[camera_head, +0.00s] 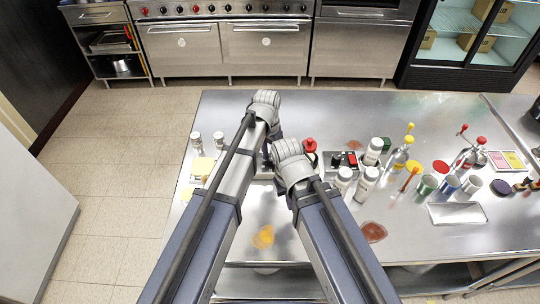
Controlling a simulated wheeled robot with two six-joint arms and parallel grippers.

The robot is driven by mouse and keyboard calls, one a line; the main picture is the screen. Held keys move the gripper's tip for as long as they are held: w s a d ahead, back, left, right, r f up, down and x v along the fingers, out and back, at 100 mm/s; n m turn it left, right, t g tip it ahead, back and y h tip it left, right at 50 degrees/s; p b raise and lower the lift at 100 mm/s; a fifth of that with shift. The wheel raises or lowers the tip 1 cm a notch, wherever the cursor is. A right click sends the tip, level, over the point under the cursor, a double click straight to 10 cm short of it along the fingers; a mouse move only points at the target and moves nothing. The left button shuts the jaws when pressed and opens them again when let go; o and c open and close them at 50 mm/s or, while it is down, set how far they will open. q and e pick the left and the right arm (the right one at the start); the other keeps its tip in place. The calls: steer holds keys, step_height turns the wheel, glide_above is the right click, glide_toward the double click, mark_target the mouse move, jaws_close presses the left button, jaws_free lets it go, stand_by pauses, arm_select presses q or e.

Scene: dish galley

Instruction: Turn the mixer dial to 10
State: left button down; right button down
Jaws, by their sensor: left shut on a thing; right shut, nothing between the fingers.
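The wrist of my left gripper (266,100) is over the far left part of the steel table, the higher of the two. Its fingers point down and away and are mostly hidden. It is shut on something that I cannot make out. My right gripper (290,156) is lower and just to the right, shut and empty, its fingertips hidden too. I cannot make out the mixer dial or its reading; my arms cover that area. A dark device with red parts (345,160) stands right of my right gripper. A red knob or cap (309,145) shows just behind that gripper.
White-lidded jars (372,152) stand close to the right of my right gripper. Pump bottles (403,150), cups (427,185) and a metal tray (457,213) fill the right side. Small shakers (196,141) stand at left. The far table strip (340,108) is clear.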

mark_target(270, 157)
arm_select(q)
steer(key=m, duration=0.4)
steer(key=shift+m, duration=0.4)
stand_by(0.4)
steer(key=c, duration=0.5)
jaws_free()
steer(key=shift+r, duration=0.15)
arm_select(e)
steer(key=shift+r, duration=0.15)
arm_select(q)
steer(key=r+p, duration=0.3)
steer(key=p, duration=0.1)
steer(key=r+p, duration=0.4)
steer(key=shift+w+r, duration=0.2)
steer(key=shift+r, duration=0.1)
arm_select(e)
step_height(270, 157, up, 8)
steer(key=shift+f, duration=0.25)
arm_select(q)
steer(key=shift+s+f, duration=0.1)
steer(key=shift+f, duration=0.05)
arm_select(e)
steer(key=shift+s, duration=0.1)
